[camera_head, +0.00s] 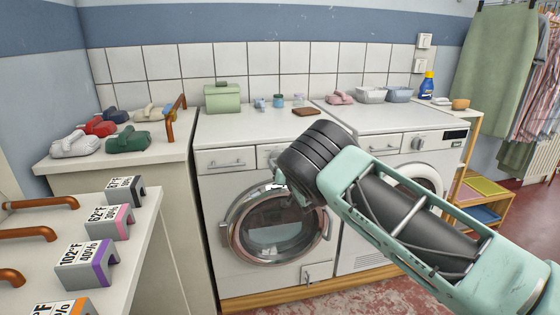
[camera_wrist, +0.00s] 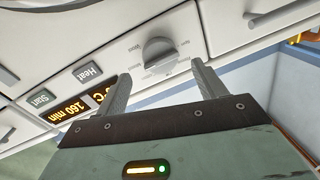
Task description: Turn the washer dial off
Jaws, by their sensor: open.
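A round grey dial (camera_wrist: 160,52) with a raised grip sits on a white machine's control panel in the wrist view. Small labels ring it, too small to read, so its setting is unclear. My gripper (camera_wrist: 160,75) is open and empty, with its fingers spread just short of the dial, one toward each side. I see no contact. In the head view my arm's wrist covers the panel of the left front-loading machine (camera_head: 232,258), so its dial and my fingers are hidden there. The right machine (camera_head: 362,120) has its own dial (camera_head: 418,143).
A lit display (camera_wrist: 68,109) reading 160 min and Heat (camera_wrist: 88,71) and Start (camera_wrist: 41,99) buttons lie beside the dial. A drawer handle (camera_wrist: 272,16) lies on the other side. A counter with labelled blocks (camera_head: 85,262) stands at the left.

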